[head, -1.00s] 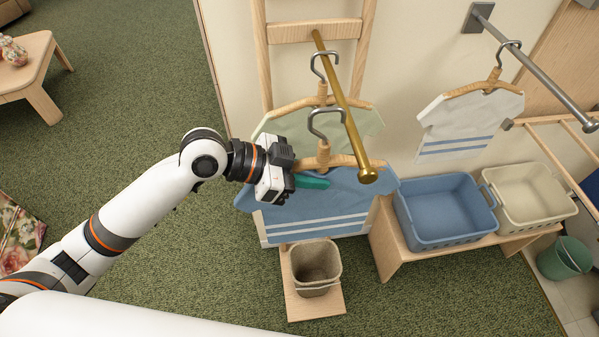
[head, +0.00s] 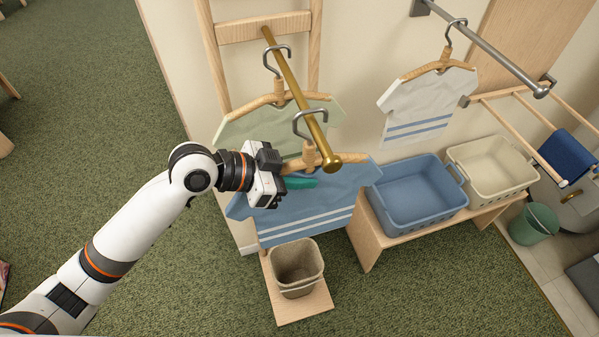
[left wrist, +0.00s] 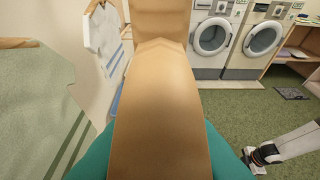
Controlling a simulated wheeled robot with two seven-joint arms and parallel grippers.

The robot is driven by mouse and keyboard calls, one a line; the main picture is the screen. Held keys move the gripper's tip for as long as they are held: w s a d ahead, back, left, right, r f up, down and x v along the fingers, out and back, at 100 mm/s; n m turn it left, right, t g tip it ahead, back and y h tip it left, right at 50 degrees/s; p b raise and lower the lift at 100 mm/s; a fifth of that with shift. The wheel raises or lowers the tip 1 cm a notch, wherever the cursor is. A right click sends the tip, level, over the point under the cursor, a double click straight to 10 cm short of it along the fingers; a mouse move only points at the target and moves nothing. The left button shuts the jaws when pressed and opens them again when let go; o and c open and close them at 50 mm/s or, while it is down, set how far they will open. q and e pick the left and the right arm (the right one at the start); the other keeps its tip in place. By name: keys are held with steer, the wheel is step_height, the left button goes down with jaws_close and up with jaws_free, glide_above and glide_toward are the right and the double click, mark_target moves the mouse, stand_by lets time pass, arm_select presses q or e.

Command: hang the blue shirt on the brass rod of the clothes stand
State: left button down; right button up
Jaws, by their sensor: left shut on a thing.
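The blue shirt (head: 335,203), with white stripes at its hem, hangs on a wooden hanger with a grey metal hook (head: 310,117). My left gripper (head: 297,183) is shut on this hanger at its left shoulder, just above the shirt. The hanger's wood (left wrist: 155,110) fills the middle of the left wrist view between teal fingers. The hook overlaps the brass rod (head: 290,77) near its knobbed front end; I cannot tell whether it bears on it. My right gripper (left wrist: 262,156) seems to show small at the lower right of the left wrist view, its jaws unclear.
A pale green shirt (head: 245,128) hangs farther back on the brass rod. A white striped shirt (head: 420,105) hangs from a grey rod (head: 490,50) at right. A bench holds a blue basket (head: 385,222) and a cream basket (head: 520,188). A beige bin (head: 297,285) stands below the blue shirt.

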arm_select(q)
steer(key=c, duration=1.2)
jaws_free()
steer(key=shift+a, duration=0.1)
steer(key=b+v, duration=0.2)
steer(key=v, duration=0.9)
steer(key=shift+s+a+r, duration=0.2)
steer(key=shift+a+r, duration=0.05)
steer(key=shift+a, duration=0.15)
